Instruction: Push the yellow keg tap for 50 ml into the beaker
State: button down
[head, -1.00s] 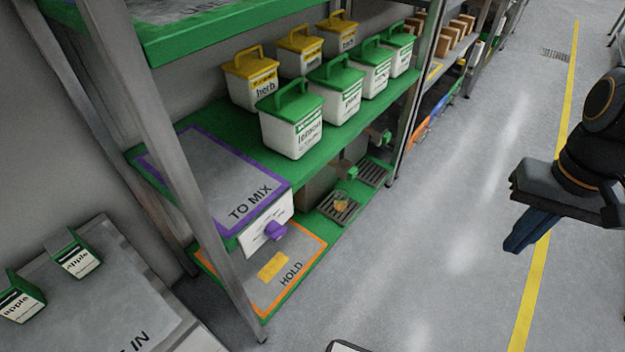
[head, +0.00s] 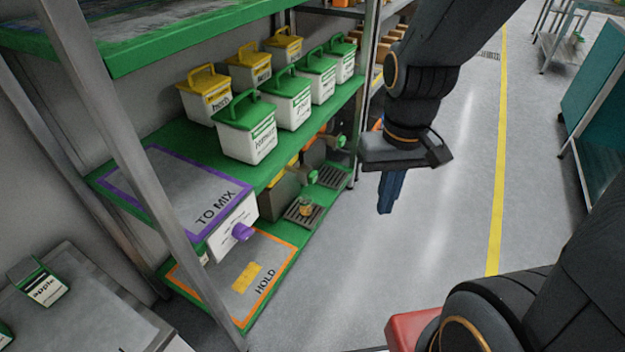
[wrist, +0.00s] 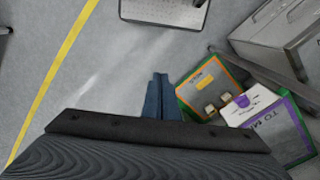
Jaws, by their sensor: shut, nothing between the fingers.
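A dark keg (head: 279,202) with a yellow top edge sits on the lower shelf, partly hidden under the middle shelf. A small yellow tap handle (head: 293,161) shows above it. A small beaker-like cup (head: 305,208) with amber colour stands on the drip tray (head: 290,216) before the keg; its level is too small to read. My gripper (head: 385,208) has blue fingers pointing down, shut and empty, over the aisle to the right of the keg and cup, apart from both. The fingers also show in the wrist view (wrist: 158,82).
A green tap (head: 313,178) and a second drip tray (head: 333,175) are beside the keg. The HOLD mat (head: 225,272) is below. Shelf posts (head: 127,150) flank the bay. The aisle floor (head: 375,275) is clear.

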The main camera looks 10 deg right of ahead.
aim_at(314, 177)
jog(key=w+d+f+n+t+b, duration=0.25)
jog(key=w+f+b, duration=0.35)
jog(key=w+f, duration=0.7)
jog(key=w+d+f+n+t+b, duration=0.15)
jog(key=w+f+t+b, duration=0.35)
jog(key=w+f, duration=0.8)
jog(key=w+f+n+t+y+b, duration=0.2)
jog(key=w+f+t+b, duration=0.4)
jog(key=w+f+b, duration=0.6)
jog(key=w+f+n, duration=0.1)
jog(key=w+f, duration=0.3)
jog(key=w, duration=0.2)
jog(key=shift+d+f+n+t+y, duration=0.15)
jog(key=shift+f+n+t+y, duration=0.15)
jog(key=shift+f+t+y, duration=0.1)
jog(key=w+a+b, duration=0.2)
jog(key=w+a, duration=0.3)
jog(key=a, duration=0.2)
jog(key=shift+w+a, duration=0.15)
jog(key=shift+a, duration=0.05)
jog(key=shift+w+a, duration=0.15)
jog(key=shift+a, duration=0.05)
